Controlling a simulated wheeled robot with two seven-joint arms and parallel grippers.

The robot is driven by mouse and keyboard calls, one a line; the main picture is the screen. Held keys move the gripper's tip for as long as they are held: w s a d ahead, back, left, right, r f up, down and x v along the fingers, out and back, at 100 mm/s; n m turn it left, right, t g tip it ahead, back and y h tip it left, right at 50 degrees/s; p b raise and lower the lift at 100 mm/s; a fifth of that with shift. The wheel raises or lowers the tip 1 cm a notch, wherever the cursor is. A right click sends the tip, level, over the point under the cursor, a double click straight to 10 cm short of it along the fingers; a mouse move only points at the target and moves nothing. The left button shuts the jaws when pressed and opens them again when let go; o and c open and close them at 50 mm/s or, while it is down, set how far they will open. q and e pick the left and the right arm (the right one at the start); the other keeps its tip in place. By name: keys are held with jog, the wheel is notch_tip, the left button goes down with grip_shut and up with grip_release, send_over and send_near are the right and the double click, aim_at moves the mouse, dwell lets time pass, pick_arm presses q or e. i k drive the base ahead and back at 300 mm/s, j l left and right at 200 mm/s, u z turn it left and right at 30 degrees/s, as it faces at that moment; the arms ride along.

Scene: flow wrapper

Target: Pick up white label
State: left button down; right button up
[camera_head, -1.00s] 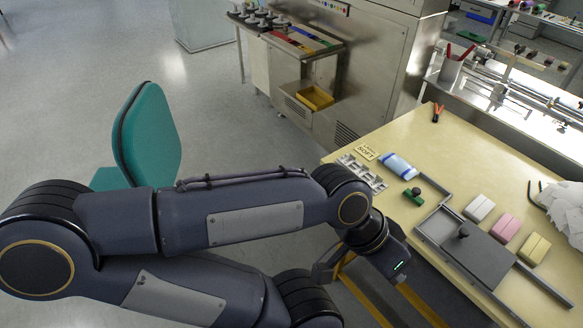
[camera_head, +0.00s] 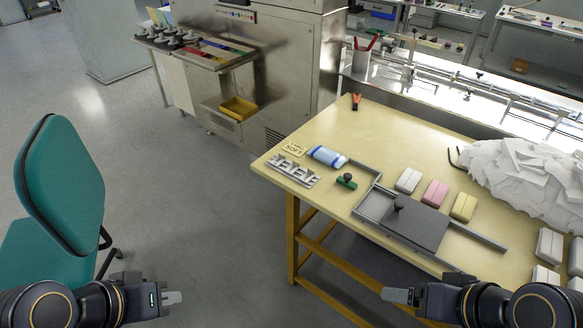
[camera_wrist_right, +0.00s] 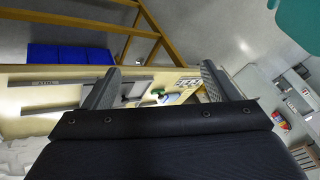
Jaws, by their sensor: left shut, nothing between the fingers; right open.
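I cannot tell for sure which thing is the white label. A heap of white paper-like pieces (camera_head: 522,178) lies at the right of the table, and a white block (camera_head: 408,181) lies in a row with a pink block (camera_head: 435,193) and a yellow block (camera_head: 463,207). My left gripper (camera_head: 174,298) is shut and empty at the lower left, over the floor and away from the table. My right gripper (camera_head: 396,295) is in front of the table's near edge. In the right wrist view its fingers (camera_wrist_right: 160,82) are apart with nothing held.
The table (camera_head: 400,130) also bears a grey tray with a black knob (camera_head: 420,226), metal letter pieces (camera_head: 292,172), a SOFT plate (camera_head: 294,148), a blue-white roll (camera_head: 326,156) and a green-based stamp (camera_head: 346,182). A teal chair (camera_head: 62,185) stands left. The table's back left is mostly clear.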

aim_at(293, 168)
jog(key=i+l+u, duration=0.2)
jog(key=i, duration=0.2)
jog(key=i+l+u, duration=0.2)
jog(key=i+l, duration=0.15)
jog(key=u, duration=1.15)
